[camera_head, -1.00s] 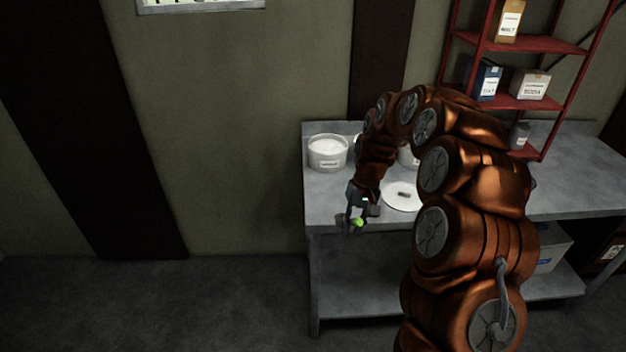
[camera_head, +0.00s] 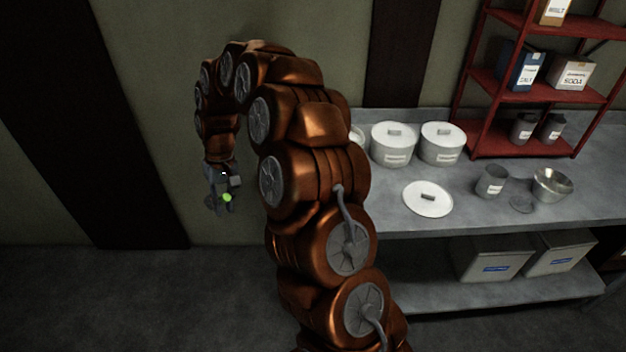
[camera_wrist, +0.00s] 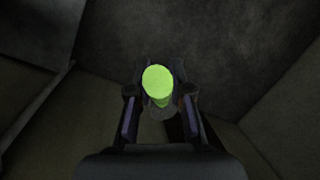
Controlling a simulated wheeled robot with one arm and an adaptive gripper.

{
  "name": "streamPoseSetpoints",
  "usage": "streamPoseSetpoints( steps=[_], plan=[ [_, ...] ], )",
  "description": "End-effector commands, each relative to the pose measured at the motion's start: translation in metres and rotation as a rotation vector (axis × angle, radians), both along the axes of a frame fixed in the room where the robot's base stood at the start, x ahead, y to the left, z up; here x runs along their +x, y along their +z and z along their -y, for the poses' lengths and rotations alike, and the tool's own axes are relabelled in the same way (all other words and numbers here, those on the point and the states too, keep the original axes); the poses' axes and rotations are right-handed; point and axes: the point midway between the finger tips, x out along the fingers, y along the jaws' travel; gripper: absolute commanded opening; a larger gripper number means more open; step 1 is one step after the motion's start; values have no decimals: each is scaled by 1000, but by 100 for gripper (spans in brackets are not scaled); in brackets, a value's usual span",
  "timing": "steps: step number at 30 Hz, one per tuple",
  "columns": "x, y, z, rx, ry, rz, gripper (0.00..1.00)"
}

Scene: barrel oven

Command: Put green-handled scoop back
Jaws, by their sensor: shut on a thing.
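My gripper (camera_head: 222,198) is shut on the green-handled scoop (camera_head: 227,198), left of the steel table and in front of the bare wall. In the wrist view the scoop's bright green handle (camera_wrist: 158,80) sits between the two fingers, its end toward the camera. Below the handle a small grey part shows; the rest of the scoop is hidden or too dark to tell. In the head view my arm hides the table's left end and most of a tub (camera_head: 357,134) there.
A red rack (camera_head: 510,146) stands at the back right. The floor at left is clear.

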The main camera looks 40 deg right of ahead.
Motion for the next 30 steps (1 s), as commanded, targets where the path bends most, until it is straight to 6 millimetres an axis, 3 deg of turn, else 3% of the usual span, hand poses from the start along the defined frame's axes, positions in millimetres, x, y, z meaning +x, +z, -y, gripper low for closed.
streamPoseSetpoints(
  steps=[9, 15, 22, 30],
  plan=[
    [-58, -1, 103, 2, -248, 32, 0],
    [-106, -1, 154, 0, -401, 60, 0],
    [-165, -5, 197, -9, -563, 100, 0],
    [-225, -9, 223, -32, -711, 151, 0]
  ],
)
